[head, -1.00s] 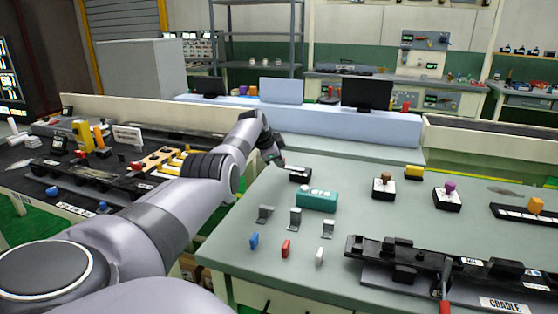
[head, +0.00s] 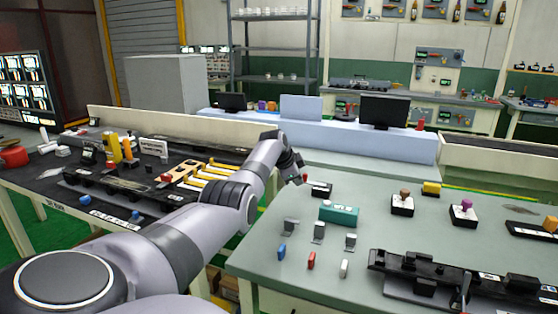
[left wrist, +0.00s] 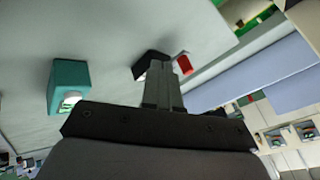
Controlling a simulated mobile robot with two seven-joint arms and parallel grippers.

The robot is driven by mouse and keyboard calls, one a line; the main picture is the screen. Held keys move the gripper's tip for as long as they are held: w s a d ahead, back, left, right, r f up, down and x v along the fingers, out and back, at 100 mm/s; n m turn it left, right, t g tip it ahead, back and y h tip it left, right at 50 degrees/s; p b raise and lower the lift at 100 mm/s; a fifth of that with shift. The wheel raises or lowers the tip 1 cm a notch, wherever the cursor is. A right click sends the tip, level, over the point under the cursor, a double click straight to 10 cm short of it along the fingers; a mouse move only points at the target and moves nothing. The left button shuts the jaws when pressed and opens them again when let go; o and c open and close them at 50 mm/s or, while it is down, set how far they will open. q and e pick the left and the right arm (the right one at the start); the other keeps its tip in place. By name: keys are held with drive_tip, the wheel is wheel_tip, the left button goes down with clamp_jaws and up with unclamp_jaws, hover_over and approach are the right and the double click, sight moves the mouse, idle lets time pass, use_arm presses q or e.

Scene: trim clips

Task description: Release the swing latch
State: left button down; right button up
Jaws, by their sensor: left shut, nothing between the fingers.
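My left gripper (head: 299,175) is shut and empty near the back left of the green table. A low black block (head: 320,189) with a pale label sits just right of its fingertips. A small red piece (head: 306,178) shows at that block's left end. In the left wrist view the shut fingers (left wrist: 160,72) overlap the black block (left wrist: 148,60), with the red piece (left wrist: 184,63) close beside them. I cannot tell whether they touch. The block may be the swing latch, but its label is unreadable. My right gripper is not in view.
A teal box (head: 339,214) stands in front of the block. Several grey brackets (head: 319,231) and coloured pegs (head: 311,261) stand nearer. A long black fixture (head: 455,273) lies front right. Knobbed blocks (head: 403,204) stand further right.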

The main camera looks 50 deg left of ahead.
use_arm(q)
drive_tip(key=shift+s+r+p, duration=0.35)
drive_tip(key=shift+r+p, duration=0.15)
drive_tip(key=shift+r, duration=0.1)
drive_tip(key=a+v, duration=0.1)
drive_tip(key=v, duration=0.6)
drive_tip(key=shift+s, duration=0.15)
drive_tip(key=shift+d+r, duration=0.1)
drive_tip(key=shift+d, duration=0.05)
